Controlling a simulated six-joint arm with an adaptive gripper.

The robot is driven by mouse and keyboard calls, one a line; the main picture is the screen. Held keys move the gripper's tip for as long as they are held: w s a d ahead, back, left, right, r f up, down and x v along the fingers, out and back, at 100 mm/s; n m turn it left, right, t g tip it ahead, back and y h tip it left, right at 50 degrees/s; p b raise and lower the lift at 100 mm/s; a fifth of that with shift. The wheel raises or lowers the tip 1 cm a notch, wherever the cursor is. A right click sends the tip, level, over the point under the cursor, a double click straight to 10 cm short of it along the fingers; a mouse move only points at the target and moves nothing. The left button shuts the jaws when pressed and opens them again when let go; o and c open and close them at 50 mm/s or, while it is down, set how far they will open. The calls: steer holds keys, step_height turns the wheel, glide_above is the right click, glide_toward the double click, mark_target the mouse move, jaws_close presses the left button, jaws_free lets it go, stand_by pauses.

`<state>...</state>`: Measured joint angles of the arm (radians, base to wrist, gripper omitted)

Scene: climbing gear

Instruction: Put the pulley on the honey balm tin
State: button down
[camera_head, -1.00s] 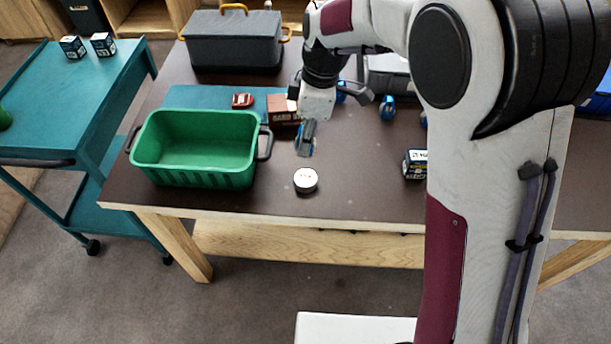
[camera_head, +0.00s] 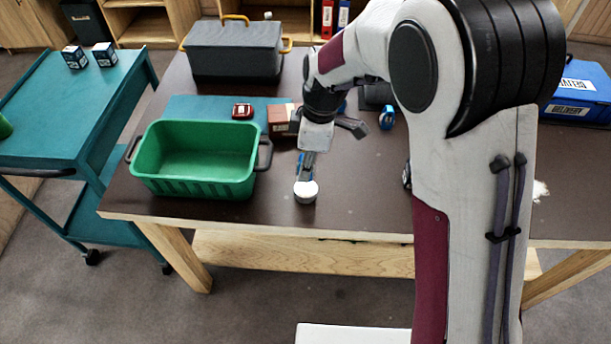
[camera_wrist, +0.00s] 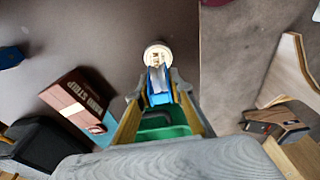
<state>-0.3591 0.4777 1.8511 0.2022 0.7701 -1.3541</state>
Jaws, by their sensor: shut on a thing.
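The honey balm tin (camera_head: 306,192) is small and round with a pale lid, near the table's front edge; it also shows in the wrist view (camera_wrist: 157,54). My gripper (camera_head: 305,168) is shut on the blue pulley (camera_wrist: 158,84), which is partly hidden between the fingers. In the head view the pulley and fingertips overlap the far side of the tin. In the wrist view the pulley's end appears at the tin's near edge. I cannot tell whether they touch.
A green crate (camera_head: 195,188) stands left of the tin. Behind are a brown box (camera_head: 279,119), a red item (camera_head: 242,111) on a teal mat (camera_head: 190,104), and a grey toolbox (camera_head: 235,52). A blue item (camera_head: 387,117) lies right. Table around the tin is clear.

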steer(key=shift+f, duration=0.3)
steer(key=shift+f, duration=1.9)
steer(key=shift+f, duration=0.1)
steer(key=c, duration=1.8)
jaws_free()
steer(key=r, duration=0.3)
steer(key=d+r, duration=0.1)
steer(key=r, duration=0.7)
steer(key=shift+d+r, duration=0.2)
steer(key=shift+d, duration=0.1)
steer(key=shift+d+r, duration=0.1)
steer(key=shift+r, duration=0.25)
